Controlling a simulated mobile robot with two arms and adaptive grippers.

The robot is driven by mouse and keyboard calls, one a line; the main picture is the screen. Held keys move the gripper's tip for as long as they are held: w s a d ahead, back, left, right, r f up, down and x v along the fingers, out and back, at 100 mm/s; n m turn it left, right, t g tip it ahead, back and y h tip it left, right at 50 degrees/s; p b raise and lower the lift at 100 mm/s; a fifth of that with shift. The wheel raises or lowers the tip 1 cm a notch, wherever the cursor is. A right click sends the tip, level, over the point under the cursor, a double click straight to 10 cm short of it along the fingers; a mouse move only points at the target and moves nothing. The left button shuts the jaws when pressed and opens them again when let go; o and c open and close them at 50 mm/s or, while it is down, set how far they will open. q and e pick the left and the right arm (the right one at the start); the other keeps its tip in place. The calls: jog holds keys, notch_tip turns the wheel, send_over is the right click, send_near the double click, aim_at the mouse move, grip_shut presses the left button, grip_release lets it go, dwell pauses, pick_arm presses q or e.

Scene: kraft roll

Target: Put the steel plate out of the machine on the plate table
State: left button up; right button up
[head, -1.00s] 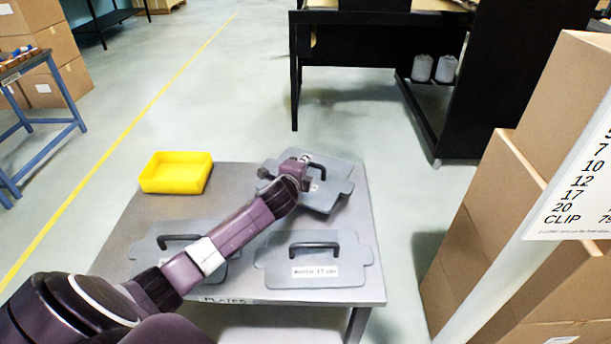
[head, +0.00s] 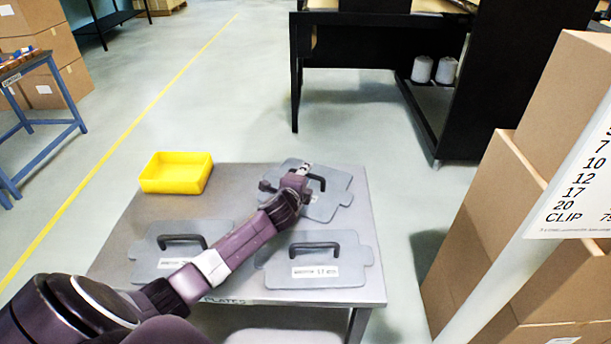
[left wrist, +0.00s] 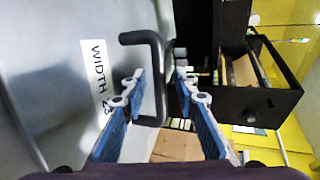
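The grey steel plate (head: 325,204) with a black handle lies at the back right of the plate table (head: 232,212). It is slightly turned, and its far edge reaches past the table's back edge. My left gripper (head: 304,180) is at its handle and hides part of it. In the left wrist view, the blue fingers of my left gripper (left wrist: 157,85) stand apart on either side of the black handle (left wrist: 157,60), with gaps showing. The plate (left wrist: 60,85) carries a white label reading "WIDTH 2", the rest hidden. My right gripper is not in view.
Two more handled plates lie at the table's front, one on the left (head: 165,262) and one on the right (head: 345,262). A yellow bin (head: 177,174) stands at the back left. Stacked cartons (head: 520,220) and a sign post (head: 535,250) are on the right. A black machine (head: 380,65) stands behind.

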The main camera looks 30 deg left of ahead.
pick_arm(q)
jog(key=v, duration=1.2)
dwell(0.4)
